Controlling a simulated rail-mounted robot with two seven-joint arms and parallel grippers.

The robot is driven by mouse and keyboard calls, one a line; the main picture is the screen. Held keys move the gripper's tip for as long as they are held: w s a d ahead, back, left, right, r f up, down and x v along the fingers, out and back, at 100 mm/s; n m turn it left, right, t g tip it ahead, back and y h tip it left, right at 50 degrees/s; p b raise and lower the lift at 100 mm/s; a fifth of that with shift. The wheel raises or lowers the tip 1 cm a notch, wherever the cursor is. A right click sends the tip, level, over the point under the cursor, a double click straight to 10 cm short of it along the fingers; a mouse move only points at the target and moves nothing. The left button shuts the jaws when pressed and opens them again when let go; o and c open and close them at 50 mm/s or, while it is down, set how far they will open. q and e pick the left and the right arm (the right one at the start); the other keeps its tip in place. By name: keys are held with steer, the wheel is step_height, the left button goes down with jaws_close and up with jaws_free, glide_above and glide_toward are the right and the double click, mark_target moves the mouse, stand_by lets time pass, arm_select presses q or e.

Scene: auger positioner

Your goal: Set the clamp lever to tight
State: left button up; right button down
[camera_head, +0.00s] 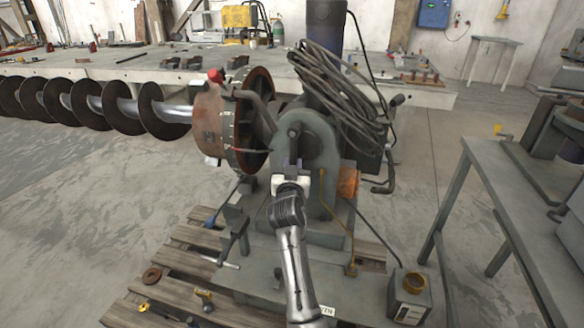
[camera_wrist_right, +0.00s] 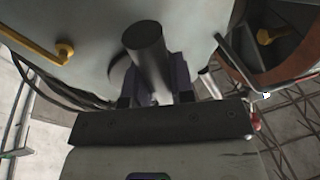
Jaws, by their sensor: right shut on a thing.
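The clamp lever (camera_head: 294,146) is a short dark handle on the front face of the grey rounded positioner housing (camera_head: 318,150). In the head view it hangs down from a round pivot. My right gripper (camera_head: 292,168) is shut on its lower part. In the right wrist view the lever shows as a dark cylinder (camera_wrist_right: 147,45) between the two fingers of my right gripper (camera_wrist_right: 157,80). The fingers hide part of the lever. My left gripper is in neither view.
A rusty chuck disc (camera_head: 215,120) holds the long auger (camera_head: 120,105) at the left. A cable bundle (camera_head: 335,85) hangs above the housing. A yellow bent handle (camera_head: 323,195) is right of my gripper. A grey bench (camera_head: 510,190) stands at the right.

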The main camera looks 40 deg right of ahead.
steer(key=c, duration=1)
jaws_free()
steer(key=shift+w, duration=0.1)
steer(key=shift+s+a+p, duration=0.3)
steer(key=shift+s+a, duration=0.05)
steer(key=shift+a, duration=0.1)
steer(key=p+v, duration=0.1)
steer(key=v, duration=0.5)
steer(key=shift+s+a+f+p, duration=0.1)
steer(key=shift+s+p, duration=0.1)
steer(key=shift+p, duration=0.2)
